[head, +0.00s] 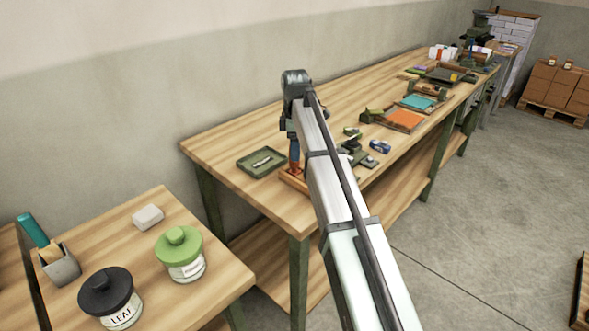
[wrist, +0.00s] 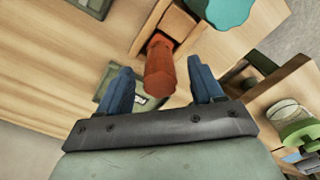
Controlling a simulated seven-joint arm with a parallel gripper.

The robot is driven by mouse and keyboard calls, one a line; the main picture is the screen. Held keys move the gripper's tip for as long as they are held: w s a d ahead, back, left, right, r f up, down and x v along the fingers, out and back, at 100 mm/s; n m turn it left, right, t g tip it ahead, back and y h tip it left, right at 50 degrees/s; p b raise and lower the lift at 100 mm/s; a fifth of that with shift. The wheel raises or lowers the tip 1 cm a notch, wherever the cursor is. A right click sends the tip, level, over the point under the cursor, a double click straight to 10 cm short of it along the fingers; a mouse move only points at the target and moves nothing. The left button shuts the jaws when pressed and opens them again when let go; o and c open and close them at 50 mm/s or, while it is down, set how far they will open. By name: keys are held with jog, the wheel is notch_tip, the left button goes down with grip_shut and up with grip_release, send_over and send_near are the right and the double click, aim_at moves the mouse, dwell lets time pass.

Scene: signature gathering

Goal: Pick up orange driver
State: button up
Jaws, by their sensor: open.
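The orange driver (wrist: 160,68) shows in the wrist view as a thick orange handle pointing toward the camera. Its far end meets a small wooden holder (wrist: 148,27). My gripper (wrist: 160,75) is open, with one blue finger on each side of the handle and a visible gap on both sides. In the head view my gripper (head: 294,150) points down at the bench, just above the wooden holder (head: 288,180), where a little orange shows. My arm hides part of the holder.
A green tray (head: 250,170) with a small light item lies left of the holder. A teal round thing (wrist: 228,8) is close to the holder in the wrist view. An orange-topped tray (head: 404,120) and clutter stand farther along the bench. The bench's left back is clear.

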jog(key=shift+a+f, duration=0.2)
jog(key=shift+f, duration=2.05)
jog(key=c, duration=1.1)
jog(key=shift+r, duration=0.15)
notch_tip(320, 180, up, 9)
jog(key=shift+w+d+f+m, duration=0.25)
jog(key=shift+w+d+m, duration=1)
jog(key=shift+d, duration=3.25)
jog(key=shift+w+d+f+m, duration=0.25)
jog(key=shift+w+d+m, duration=0.95)
jog(key=shift+d, duration=3.3)
jog(key=shift+w+d+f+m, duration=0.25)
jog(key=shift+w+d+m, duration=1)
jog(key=shift+d, duration=3.25)
